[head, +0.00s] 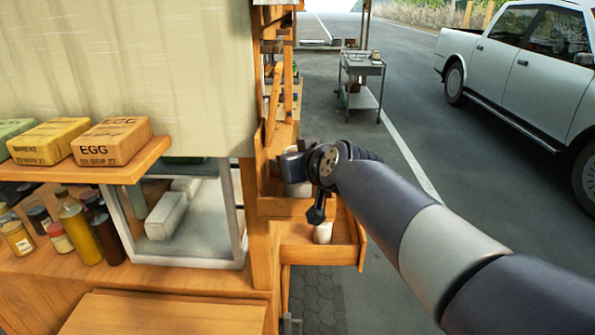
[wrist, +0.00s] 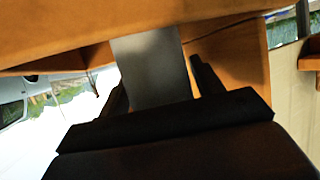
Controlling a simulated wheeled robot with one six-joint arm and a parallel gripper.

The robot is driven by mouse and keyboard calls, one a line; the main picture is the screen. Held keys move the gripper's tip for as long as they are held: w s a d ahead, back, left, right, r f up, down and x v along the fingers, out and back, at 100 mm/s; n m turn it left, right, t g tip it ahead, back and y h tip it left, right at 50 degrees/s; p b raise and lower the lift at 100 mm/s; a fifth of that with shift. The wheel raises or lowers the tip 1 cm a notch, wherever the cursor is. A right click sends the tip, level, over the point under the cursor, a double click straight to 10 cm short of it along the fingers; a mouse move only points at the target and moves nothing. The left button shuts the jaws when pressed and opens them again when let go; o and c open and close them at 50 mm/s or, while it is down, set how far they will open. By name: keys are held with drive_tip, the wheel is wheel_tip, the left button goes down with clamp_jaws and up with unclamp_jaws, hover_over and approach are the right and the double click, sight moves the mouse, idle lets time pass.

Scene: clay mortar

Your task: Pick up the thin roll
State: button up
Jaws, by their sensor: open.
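A pale, whitish object (head: 322,233), which looks like the thin roll, is in the open wooden drawer (head: 295,254) in the head view. My gripper (head: 317,213) is right over it at the drawer and partly hides it. In the wrist view a grey-white roll (wrist: 152,65) lies between the two black fingers of my gripper (wrist: 158,82), one on each side. The fingers are open. I cannot tell whether either finger touches the roll.
Wooden drawer walls (wrist: 228,55) are close around the fingers. A wooden stall with a glass case (head: 190,225), bottles (head: 80,228) and an EGG box (head: 112,141) stands left. A metal cart (head: 362,85) and a white pickup (head: 525,75) are farther off.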

drive_tip(key=shift+c, duration=0.5)
drive_tip(key=c, duration=0.6)
drive_tip(key=shift+r, duration=0.15)
